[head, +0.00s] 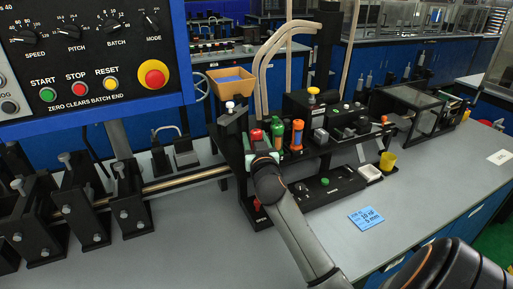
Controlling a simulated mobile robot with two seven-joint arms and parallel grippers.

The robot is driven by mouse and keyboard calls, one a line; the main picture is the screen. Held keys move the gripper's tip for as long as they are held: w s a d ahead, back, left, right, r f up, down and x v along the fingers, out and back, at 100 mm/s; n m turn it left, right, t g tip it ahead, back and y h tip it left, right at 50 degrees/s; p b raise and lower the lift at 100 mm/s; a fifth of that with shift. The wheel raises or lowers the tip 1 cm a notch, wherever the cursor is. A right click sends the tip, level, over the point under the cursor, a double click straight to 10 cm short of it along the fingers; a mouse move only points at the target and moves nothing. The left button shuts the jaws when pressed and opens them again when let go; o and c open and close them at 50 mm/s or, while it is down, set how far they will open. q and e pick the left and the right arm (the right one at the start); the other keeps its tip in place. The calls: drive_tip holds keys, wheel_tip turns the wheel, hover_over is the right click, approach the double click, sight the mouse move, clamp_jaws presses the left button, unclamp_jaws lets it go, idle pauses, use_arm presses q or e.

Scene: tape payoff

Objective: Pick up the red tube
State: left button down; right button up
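A small red tube-like piece (256,135) stands upright on the black fixture near the middle of the head view. My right arm comes in from the lower right. Its gripper (261,155) is at the fixture, just below and in front of the red piece in the picture. The fingers are small and partly hidden by the wrist, so I cannot tell whether they hold anything. My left gripper is not in view.
Another red piece (257,204) sits low on the fixture. A black tray (328,187), a blue card (366,218), a white dish (369,172) and a yellow cup (387,161) are to the right. A control panel (90,55) fills the upper left.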

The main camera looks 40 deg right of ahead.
clamp_jaws()
drive_tip(key=shift+r, duration=0.1)
idle(0.4)
drive_tip(key=shift+r, duration=0.2)
drive_tip(key=r, duration=0.3)
drive_tip(key=shift+s+a+r+p, duration=0.1)
drive_tip(key=shift+s+r+p, duration=0.1)
drive_tip(key=shift+s+p, duration=0.1)
drive_tip(key=s+a+r+p, duration=0.4)
drive_tip(key=s+r, duration=0.5)
drive_tip(key=s, duration=0.3)
drive_tip(key=shift+s, duration=0.35)
